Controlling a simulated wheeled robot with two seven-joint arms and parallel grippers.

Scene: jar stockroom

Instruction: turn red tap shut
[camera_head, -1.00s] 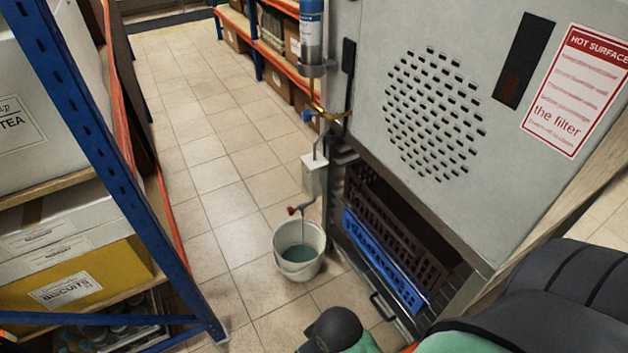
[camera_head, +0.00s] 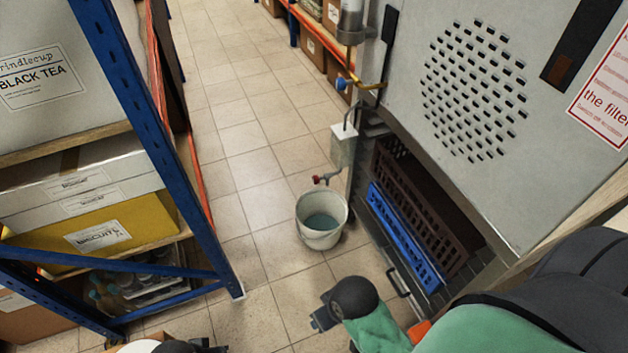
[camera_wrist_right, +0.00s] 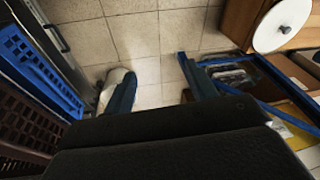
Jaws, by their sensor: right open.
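The red tap (camera_head: 317,180) is small, on a thin pipe below a pale box, in the middle of the head view. It hangs over a white bucket (camera_head: 321,238) holding blue-grey liquid. I cannot tell whether liquid is running. My right gripper (camera_head: 321,317) is in front of the bucket, nearer me and apart from the tap. In the right wrist view its fingers (camera_wrist_right: 160,88) are spread with nothing between them. The bucket shows partly behind one finger there (camera_wrist_right: 109,84); the tap is not seen. My left gripper (camera_head: 208,346) is partly cut off at the bottom edge.
Blue-framed shelving (camera_head: 183,160) with boxes stands at left. A grey perforated cabinet (camera_head: 410,110) stands at right, above a brown crate (camera_head: 405,185) and a blue crate (camera_head: 400,235). A blue-handled valve (camera_head: 342,84) sits above the tap. Tiled floor (camera_head: 255,205) between is clear.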

